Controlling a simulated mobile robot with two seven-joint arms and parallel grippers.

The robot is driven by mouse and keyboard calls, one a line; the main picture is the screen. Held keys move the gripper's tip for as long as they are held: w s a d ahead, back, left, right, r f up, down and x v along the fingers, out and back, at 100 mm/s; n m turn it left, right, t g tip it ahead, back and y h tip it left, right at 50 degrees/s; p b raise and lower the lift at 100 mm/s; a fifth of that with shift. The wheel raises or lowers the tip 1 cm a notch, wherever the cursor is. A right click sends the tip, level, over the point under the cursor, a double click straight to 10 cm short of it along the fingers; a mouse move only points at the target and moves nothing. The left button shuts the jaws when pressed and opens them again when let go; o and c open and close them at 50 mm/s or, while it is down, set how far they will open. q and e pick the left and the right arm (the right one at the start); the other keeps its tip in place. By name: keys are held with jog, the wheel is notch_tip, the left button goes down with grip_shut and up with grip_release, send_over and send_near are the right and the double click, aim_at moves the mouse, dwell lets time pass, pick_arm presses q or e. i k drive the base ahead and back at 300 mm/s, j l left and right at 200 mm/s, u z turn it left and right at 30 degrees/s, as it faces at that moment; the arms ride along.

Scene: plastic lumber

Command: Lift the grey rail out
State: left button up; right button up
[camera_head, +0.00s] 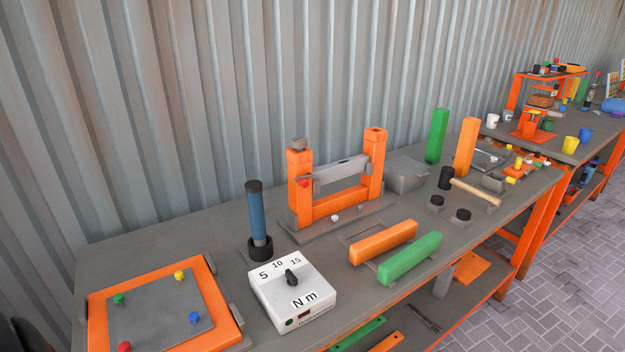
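The grey rail (342,174) lies level between the two upright orange posts of an orange frame (334,208) on the workbench. Its left end meets the left post (300,190) near a small red knob (304,183), and its right end reaches the right post (374,158). Neither of my grippers shows in the head view.
A blue-handled tool (257,215) stands upright left of the frame. A white torque box (292,292) is in front. Orange (383,242) and green (410,258) bars lie front right. Upright green (436,136) and orange (466,147) posts stand right. A corrugated wall (180,110) is behind.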

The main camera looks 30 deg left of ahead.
aim_at(339, 169)
jog(key=i+l+u, duration=0.5)
jog(key=i+l, duration=0.3)
jog(key=i, duration=0.1)
